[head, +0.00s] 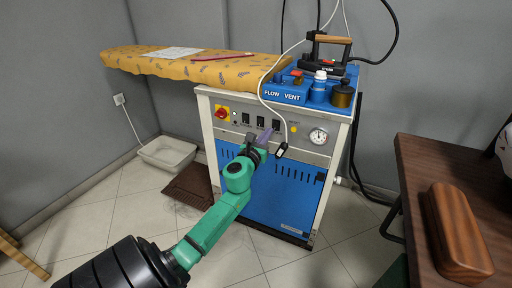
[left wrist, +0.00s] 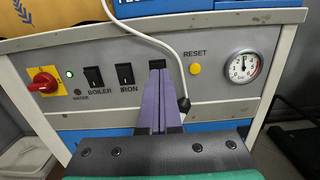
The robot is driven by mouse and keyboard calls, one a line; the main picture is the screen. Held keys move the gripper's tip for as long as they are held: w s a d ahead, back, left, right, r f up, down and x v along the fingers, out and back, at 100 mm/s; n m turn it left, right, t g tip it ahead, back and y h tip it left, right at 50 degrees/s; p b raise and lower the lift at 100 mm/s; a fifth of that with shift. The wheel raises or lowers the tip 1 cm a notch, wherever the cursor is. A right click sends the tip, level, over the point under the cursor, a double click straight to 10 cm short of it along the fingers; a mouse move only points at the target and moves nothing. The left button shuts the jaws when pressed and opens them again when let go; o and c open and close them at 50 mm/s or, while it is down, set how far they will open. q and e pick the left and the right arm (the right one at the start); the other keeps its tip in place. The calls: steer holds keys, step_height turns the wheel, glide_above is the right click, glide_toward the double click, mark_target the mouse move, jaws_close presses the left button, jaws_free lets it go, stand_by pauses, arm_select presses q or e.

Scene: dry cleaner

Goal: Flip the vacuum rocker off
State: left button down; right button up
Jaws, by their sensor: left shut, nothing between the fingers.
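The control panel has a row of black rockers. The third one, right of the rocker labelled IRON, is taken as the vacuum rocker (head: 276,123); its label is hidden behind my fingers. In the left wrist view only the upper part of this rocker (left wrist: 156,63) shows above my fingertips. My left gripper (head: 267,133) has purple fingers, closed together and empty, pointing at the panel just below that rocker. In the left wrist view the fingers (left wrist: 157,72) overlap the rocker's lower part; I cannot tell whether they touch it. My right gripper is not in view.
The boiler rocker (left wrist: 93,77) and iron rocker (left wrist: 125,74) sit to the left, past a red knob (left wrist: 44,81). A yellow reset button (left wrist: 195,68) and a gauge (left wrist: 243,66) are to the right. A white cable (head: 262,88) with a dark end hangs beside my fingers.

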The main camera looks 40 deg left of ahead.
arm_select(q)
steer(key=v, duration=0.7)
steer(key=shift+s+a+r+p, duration=0.2)
steer(key=shift+s+r+p, duration=0.15)
steer(key=shift+p, duration=0.1)
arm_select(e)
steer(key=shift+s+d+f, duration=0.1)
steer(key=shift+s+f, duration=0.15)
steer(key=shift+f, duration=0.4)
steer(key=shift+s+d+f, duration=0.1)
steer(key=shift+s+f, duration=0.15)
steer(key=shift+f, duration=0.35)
